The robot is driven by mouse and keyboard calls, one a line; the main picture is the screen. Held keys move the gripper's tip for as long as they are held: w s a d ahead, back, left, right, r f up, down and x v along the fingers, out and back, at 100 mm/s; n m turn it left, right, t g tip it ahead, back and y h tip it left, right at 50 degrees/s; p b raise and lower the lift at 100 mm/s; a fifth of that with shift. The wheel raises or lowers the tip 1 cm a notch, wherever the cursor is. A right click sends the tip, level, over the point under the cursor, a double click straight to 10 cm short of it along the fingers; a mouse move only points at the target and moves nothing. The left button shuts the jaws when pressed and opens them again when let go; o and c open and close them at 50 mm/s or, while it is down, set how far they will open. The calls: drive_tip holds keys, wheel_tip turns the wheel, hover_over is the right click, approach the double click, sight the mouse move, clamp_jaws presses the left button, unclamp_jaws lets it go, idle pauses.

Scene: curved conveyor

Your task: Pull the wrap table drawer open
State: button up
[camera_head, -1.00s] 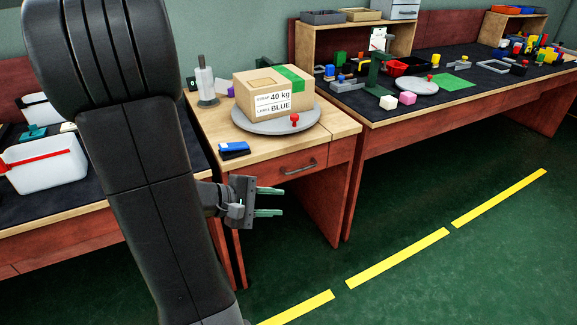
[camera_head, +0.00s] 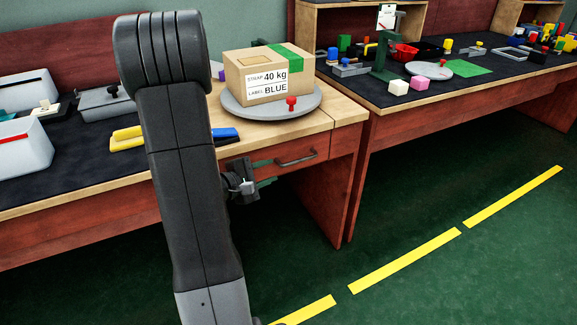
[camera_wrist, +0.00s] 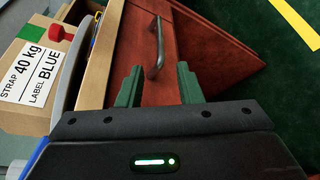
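The wrap table drawer (camera_head: 318,152) is a red-brown front under the light wood top, and it looks shut. Its dark bar handle (camera_head: 297,160) also shows in the wrist view (camera_wrist: 155,48), just beyond the fingertips. My gripper (camera_head: 267,172) is open and empty, at the left of the handle in the head view. Its two green fingers, seen in the wrist view (camera_wrist: 159,75), are spread wide, with the handle ahead between their lines and apart from them. The wrist body is partly hidden behind my arm in the head view.
A carton (camera_head: 268,75) marked 40 kg and BLUE stands on a grey turntable (camera_head: 240,108) with a red knob (camera_head: 291,103). A blue block (camera_head: 226,135) lies near the table edge. Benches with loose parts flank the table. The green floor in front is clear.

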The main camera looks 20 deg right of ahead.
sight(289, 164)
drive_tip(key=b+x, duration=0.1)
drive_tip(key=x, duration=0.7)
drive_tip(key=shift+w+d, duration=0.1)
drive_tip(key=shift+d, duration=0.15)
clamp_jaws()
